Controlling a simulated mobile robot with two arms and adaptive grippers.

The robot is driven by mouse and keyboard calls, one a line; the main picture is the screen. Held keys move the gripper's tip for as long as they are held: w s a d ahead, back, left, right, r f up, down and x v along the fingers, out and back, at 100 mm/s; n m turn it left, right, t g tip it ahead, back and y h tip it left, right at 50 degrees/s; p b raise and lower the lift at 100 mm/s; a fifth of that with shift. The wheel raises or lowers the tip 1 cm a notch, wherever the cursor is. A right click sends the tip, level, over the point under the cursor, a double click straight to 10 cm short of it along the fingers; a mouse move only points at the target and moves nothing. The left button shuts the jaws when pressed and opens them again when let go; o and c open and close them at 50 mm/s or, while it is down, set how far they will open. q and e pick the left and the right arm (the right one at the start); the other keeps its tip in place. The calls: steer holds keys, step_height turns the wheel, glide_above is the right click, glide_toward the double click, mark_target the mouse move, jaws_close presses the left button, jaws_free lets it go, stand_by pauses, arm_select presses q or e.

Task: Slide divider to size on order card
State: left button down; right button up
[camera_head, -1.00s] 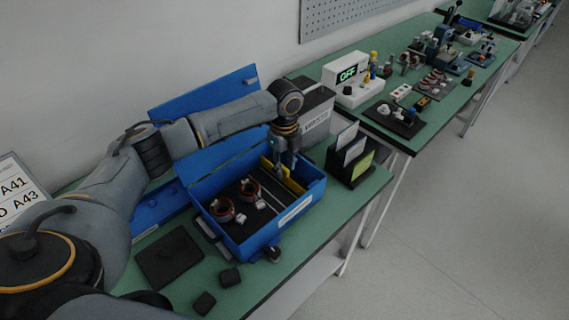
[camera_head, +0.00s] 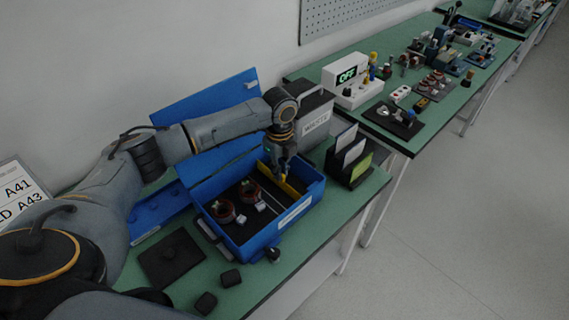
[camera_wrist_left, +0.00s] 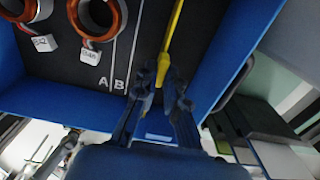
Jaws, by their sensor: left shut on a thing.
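The yellow divider (camera_head: 291,188) stands across the right part of the open blue box (camera_head: 243,246). My left gripper (camera_head: 283,171) reaches down into the box and is shut on the divider's top edge. In the left wrist view the fingertips (camera_wrist_left: 164,84) close around the yellow divider (camera_wrist_left: 174,35). Pale lines marked A and B (camera_wrist_left: 119,85) run along the dark box floor, left of the divider and apart from it; B is the nearer line. Which card is the order card I cannot tell. My right gripper is not in view.
Two copper-ringed stators (camera_head: 222,211) with white tags sit in the box, left of the divider. A black holder (camera_head: 345,176) with white and yellow-green cards stands right of the box. A grey case (camera_head: 314,125) is behind. Small black blocks (camera_head: 231,277) lie in front.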

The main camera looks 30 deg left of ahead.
arm_select(q)
steer(key=s+p, duration=0.1)
steer(key=s+a+p, duration=0.1)
steer(key=s, duration=0.1)
steer(key=shift+s+a+r+p, duration=0.15)
steer(key=shift+s+r+p, duration=0.1)
steer(key=shift+p, duration=0.15)
steer(key=shift+s+f, duration=0.15)
steer(key=shift+s, duration=0.1)
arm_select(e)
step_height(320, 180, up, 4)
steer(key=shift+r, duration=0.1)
arm_select(q)
steer(key=c, duration=1.4)
jaws_free()
steer(key=shift+a, duration=0.1)
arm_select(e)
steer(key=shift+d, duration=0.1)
arm_select(q)
step_height(320, 180, up, 12)
